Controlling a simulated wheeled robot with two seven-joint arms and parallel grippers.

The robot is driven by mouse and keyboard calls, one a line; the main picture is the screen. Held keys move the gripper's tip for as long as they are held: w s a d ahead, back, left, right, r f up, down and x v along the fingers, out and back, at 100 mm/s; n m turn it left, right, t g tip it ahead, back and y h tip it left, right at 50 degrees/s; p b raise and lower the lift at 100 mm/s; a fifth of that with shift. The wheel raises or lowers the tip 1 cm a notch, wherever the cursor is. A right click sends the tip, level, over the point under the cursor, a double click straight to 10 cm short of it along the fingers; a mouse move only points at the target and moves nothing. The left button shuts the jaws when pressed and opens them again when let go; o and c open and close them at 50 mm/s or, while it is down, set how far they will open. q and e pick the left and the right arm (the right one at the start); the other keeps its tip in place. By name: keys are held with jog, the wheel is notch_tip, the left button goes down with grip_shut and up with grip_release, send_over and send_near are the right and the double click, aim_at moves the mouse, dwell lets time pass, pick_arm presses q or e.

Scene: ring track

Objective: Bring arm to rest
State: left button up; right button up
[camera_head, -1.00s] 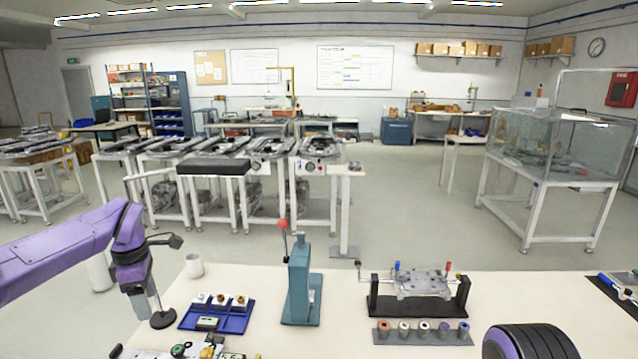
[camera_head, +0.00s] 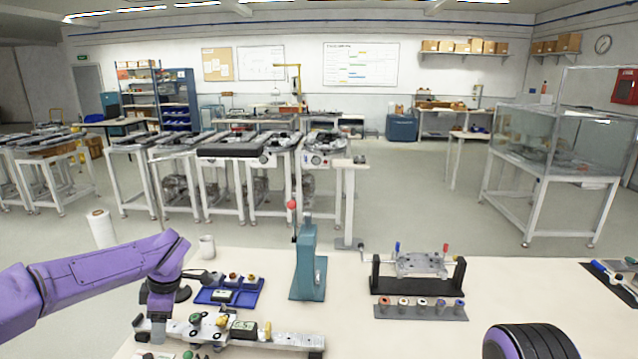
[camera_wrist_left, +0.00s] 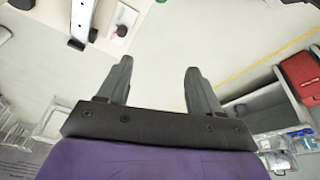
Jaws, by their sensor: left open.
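My left arm is purple and comes in from the left in the head view, bent down over the near left of the bench (camera_head: 365,340). My left gripper (camera_head: 158,325) points down beside the left end of a pale fixture rail. In the left wrist view, the left gripper (camera_wrist_left: 158,80) shows two grey fingers well apart with nothing between them. Below them are the floor and a corner of the bench. My right gripper is not in view; only a dark rounded part with purple trim shows at the lower right of the head view.
A blue tray (camera_head: 229,294) with small parts, a teal lever press (camera_head: 309,265) and a black-ended fixture (camera_head: 418,275) stand on the bench. A grey strip of bushings (camera_head: 421,311) lies in front. A white cup (camera_head: 207,246) is near the back-left edge. The bench's right middle is clear.

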pick_arm(q)
jog(key=s+d+f+m+t+y+b, duration=0.1)
jog(key=s+f+m+t+y+b, duration=0.2)
jog(key=f, duration=0.6)
jog(key=s+d+f+m+y+b, duration=0.1)
jog(key=s+f+m, duration=0.2)
jog(key=s+f, duration=0.4)
jog(key=s+d+f+m+t+y+b, duration=0.1)
jog(key=s+d+f+m+t+b, duration=0.15)
jog(key=f, duration=0.75)
jog(key=s+f+m+g+h+b, duration=0.1)
jog(key=s+f, duration=0.4)
jog(key=s, duration=0.8)
jog(key=s+f+m+h+b, duration=0.2)
jog(key=s+f+m, duration=0.3)
jog(key=s, duration=0.8)
jog(key=shift+d+f+g+h, duration=0.35)
jog(key=shift+d+h, duration=0.05)
jog(key=shift+h, duration=0.5)
